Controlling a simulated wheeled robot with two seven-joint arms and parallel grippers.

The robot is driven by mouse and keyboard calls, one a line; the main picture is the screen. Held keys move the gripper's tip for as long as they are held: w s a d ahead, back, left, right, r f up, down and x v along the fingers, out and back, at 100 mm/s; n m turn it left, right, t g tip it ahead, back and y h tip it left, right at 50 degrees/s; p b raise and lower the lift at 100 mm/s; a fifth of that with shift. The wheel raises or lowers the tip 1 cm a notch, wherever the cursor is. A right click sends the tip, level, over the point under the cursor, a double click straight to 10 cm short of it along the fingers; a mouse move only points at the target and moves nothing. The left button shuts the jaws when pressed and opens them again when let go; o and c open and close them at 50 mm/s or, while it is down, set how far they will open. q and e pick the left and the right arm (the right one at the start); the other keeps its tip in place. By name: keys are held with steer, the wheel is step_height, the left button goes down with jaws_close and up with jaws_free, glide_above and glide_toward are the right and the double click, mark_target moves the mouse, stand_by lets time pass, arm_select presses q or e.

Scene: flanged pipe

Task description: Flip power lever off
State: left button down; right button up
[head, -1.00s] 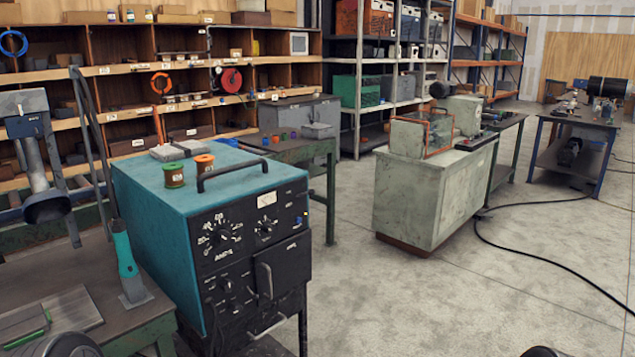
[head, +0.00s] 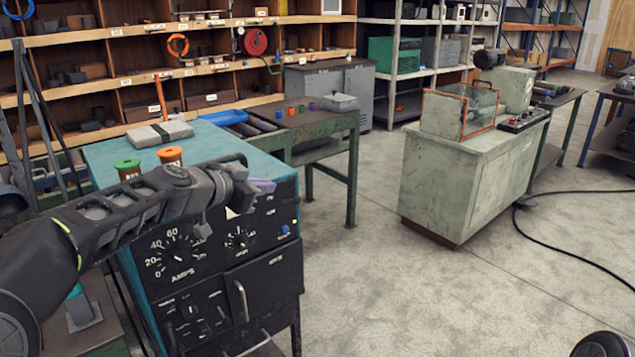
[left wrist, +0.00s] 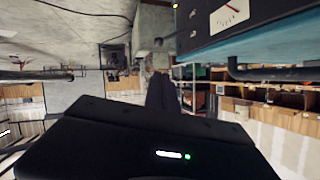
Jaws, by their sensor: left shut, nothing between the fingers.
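The teal welding machine (head: 110,150) stands at the left of the head view, its black front panel (head: 262,265) carrying dials, knobs and a handle. A small blue switch (head: 284,229) sits at the panel's right side; I cannot tell whether it is the power lever. My left gripper (head: 262,186) is shut and empty, in front of the panel's upper edge and apart from the blue switch. My left arm hides part of the machine's top and front.
Green and orange spools (head: 170,156) and a grey box (head: 160,134) rest on the machine's top. A green table (head: 310,130) stands behind it. A pale cabinet (head: 465,190) stands to the right, with open concrete floor between. A black cable (head: 550,245) lies on the floor.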

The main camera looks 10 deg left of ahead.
mark_target(290, 201)
arm_select(q)
steer(key=d+m, duration=0.1)
steer(key=m, duration=0.1)
steer(key=d+r+m+h, duration=0.1)
steer(key=m, duration=0.1)
steer(key=shift+s+d+m, duration=0.1)
steer(key=shift+d+m, duration=0.05)
steer(key=shift+m, duration=0.15)
arm_select(e)
steer(key=shift+w+d, duration=0.15)
steer(key=shift+w, duration=0.15)
steer(key=shift+r, duration=0.1)
